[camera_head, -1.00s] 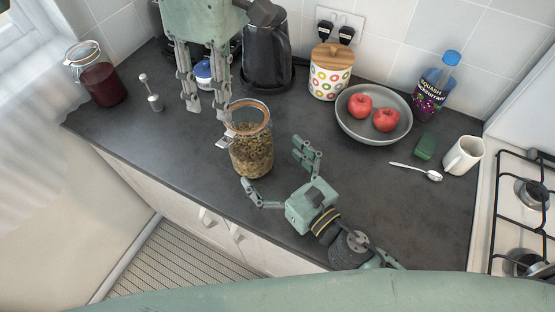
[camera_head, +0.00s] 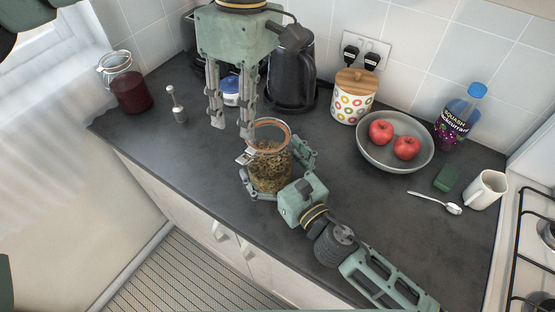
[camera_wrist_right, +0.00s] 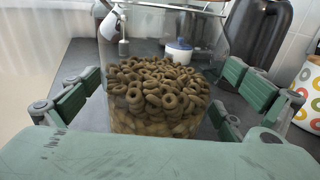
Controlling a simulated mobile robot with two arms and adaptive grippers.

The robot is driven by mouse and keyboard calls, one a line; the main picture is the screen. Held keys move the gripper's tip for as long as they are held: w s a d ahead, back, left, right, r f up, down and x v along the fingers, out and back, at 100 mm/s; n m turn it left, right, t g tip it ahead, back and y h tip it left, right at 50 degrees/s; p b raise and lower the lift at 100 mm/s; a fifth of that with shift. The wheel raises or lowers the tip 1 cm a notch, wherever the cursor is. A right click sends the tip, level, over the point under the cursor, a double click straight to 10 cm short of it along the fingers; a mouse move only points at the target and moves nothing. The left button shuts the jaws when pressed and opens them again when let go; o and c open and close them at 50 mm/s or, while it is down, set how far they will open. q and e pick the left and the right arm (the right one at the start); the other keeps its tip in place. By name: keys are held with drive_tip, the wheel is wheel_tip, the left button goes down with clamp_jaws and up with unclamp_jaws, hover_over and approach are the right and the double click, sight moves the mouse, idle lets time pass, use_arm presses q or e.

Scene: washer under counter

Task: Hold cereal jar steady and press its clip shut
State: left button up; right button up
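In the right wrist view the jar (camera_wrist_right: 160,95) stands between the fingers of my right gripper (camera_wrist_right: 160,98), with gaps visible on both sides. In the head view my right gripper (camera_head: 275,166) is open around the jar from the lower right. My left gripper (camera_head: 231,126) hangs from above, fingers apart and empty, just behind and left of the jar's rim.
A black kettle (camera_head: 292,75) and a dotted canister (camera_head: 350,104) stand behind. A red-filled jar (camera_head: 130,92) stands at far left.

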drive_tip(key=c, duration=1.8)
use_arm(q)
drive_tip(key=shift+c, duration=0.5)
use_arm(e)
drive_tip(key=shift+c, duration=0.6)
use_arm(q)
drive_tip(key=shift+r+n, duration=0.1)
drive_tip(key=shift+n, duration=0.4)
drive_tip(key=c, duration=0.4)
drive_tip(key=n, duration=0.3)
drive_tip(key=shift+w+r, duration=0.1)
drive_tip(key=shift+r, duration=0.1)
clamp_jaws()
drive_tip(key=r+n, duration=0.1)
drive_tip(key=n, duration=0.9)
drive_tip(key=r+n, duration=0.2)
drive_tip(key=n, duration=0.8)
drive_tip(key=w+r+n, duration=0.1)
drive_tip(key=n, duration=0.9)
drive_tip(key=shift+d+r, duration=0.2)
drive_tip(key=shift+d, duration=0.15)
